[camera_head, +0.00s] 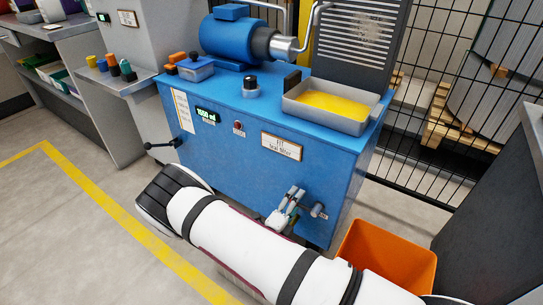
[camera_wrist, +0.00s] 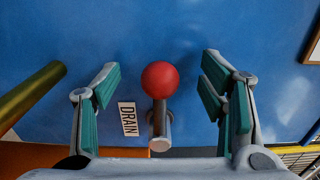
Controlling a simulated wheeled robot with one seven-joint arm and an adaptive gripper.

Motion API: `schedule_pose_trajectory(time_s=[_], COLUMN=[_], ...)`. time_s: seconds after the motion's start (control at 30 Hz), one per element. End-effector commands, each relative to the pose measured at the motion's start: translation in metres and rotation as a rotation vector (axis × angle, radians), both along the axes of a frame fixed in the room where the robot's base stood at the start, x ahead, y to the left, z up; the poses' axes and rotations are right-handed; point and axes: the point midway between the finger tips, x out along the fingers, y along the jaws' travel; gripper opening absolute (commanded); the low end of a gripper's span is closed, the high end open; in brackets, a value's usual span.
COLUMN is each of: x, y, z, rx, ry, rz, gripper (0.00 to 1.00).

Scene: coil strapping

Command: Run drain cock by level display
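The drain cock (camera_wrist: 160,125) shows in the wrist view with a round red knob (camera_wrist: 160,80) on a dark stem and a grey spout end. A white DRAIN label (camera_wrist: 128,118) is beside it. My gripper (camera_wrist: 160,76) is open, one teal-padded finger on each side of the knob, with gaps on both sides. In the head view my gripper (camera_head: 290,199) is at the lower front of the blue cabinet, and the red knob is hidden there. The level display (camera_head: 205,115) glows green on the upper front and appears to read 1000 ml.
An orange bin (camera_head: 385,262) stands on the floor right of the cabinet (camera_head: 240,165). A tray of yellow liquid (camera_head: 335,105) and a blue motor (camera_head: 232,38) sit on top. A black lever (camera_head: 160,144) sticks out at left. A wire fence (camera_head: 425,130) stands behind.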

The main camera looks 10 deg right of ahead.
Motion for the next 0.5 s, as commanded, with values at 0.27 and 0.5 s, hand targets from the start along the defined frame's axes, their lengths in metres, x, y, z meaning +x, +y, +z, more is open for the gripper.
schedule_pose_trajectory(time_s=[0.27, 0.5], x=[-0.0001, -0.0006], y=[0.0001, -0.0006], z=[0.0, 0.0034], rx=[0.0, -0.001], ry=[0.0, -0.001], rz=[0.0, 0.0], gripper=[0.1, 0.1])
